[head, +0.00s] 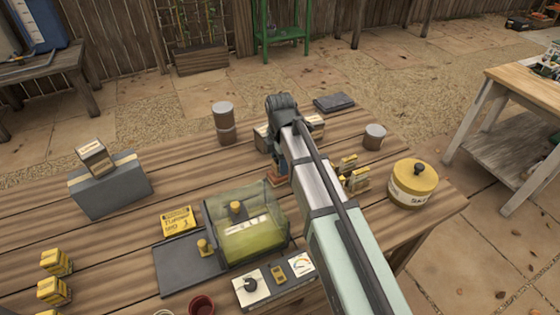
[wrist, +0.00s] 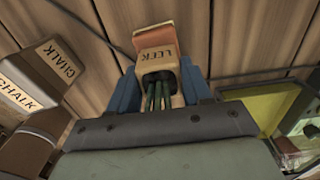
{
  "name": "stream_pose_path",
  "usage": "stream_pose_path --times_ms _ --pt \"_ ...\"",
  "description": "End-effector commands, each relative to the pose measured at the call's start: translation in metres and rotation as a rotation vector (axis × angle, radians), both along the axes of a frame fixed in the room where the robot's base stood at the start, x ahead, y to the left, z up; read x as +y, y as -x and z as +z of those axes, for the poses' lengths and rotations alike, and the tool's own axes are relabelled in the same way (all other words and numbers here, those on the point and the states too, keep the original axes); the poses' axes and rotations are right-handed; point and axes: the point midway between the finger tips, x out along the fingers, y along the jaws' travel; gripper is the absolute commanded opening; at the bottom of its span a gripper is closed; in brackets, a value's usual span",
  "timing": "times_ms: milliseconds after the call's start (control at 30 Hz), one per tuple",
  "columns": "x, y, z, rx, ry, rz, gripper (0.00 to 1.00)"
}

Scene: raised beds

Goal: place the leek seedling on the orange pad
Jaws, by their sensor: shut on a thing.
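The leek seedling is a tan pot labelled LEEK (wrist: 163,57) with dark green stems, held between the two blue fingers of my gripper (wrist: 160,82) in the wrist view. The orange pad (wrist: 154,36) shows just beyond the pot, which covers part of it. In the head view my gripper (head: 279,165) points down at the table, and an edge of the orange pad (head: 273,182) shows below it. My arm hides most of the pot there. I cannot tell whether the pot touches the pad.

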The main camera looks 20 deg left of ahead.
Motion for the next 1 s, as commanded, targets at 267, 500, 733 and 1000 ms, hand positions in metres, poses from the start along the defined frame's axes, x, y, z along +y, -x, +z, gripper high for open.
stream_pose_path --times_ms 267,500,733,1000 --pt "0.000 0.000 -0.003 0.001 0.001 0.000 0.56" --pt "0.000 0.000 -0.002 0.001 0.001 0.000 0.74" --pt "0.000 0.000 -0.001 0.000 0.000 0.000 0.74" --pt "0.000 -0.001 0.024 -0.001 -0.001 0.000 0.74"
